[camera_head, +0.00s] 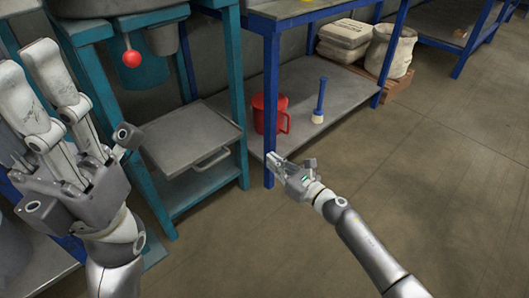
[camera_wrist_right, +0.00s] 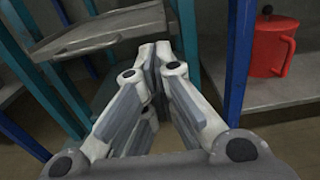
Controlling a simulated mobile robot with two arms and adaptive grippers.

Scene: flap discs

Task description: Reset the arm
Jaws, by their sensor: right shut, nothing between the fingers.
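My right gripper (camera_head: 273,160) is shut and empty in the head view, in front of the blue post of the shelf unit. In the right wrist view its fingers (camera_wrist_right: 158,58) meet at the tips with nothing between them. My left gripper (camera_head: 27,58) is large at the left of the head view, with its fingers pointing up. Its two fingers stand apart, and nothing shows between them.
A teal machine stand (camera_head: 243,130) with a grey tray (camera_head: 190,135) stands at the left. A red jug (camera_head: 262,115) and a blue-handled brush (camera_head: 320,100) stand on the lower shelf (camera_head: 345,85). Sacks (camera_head: 390,50) stand behind. The floor (camera_head: 430,170) at right is clear.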

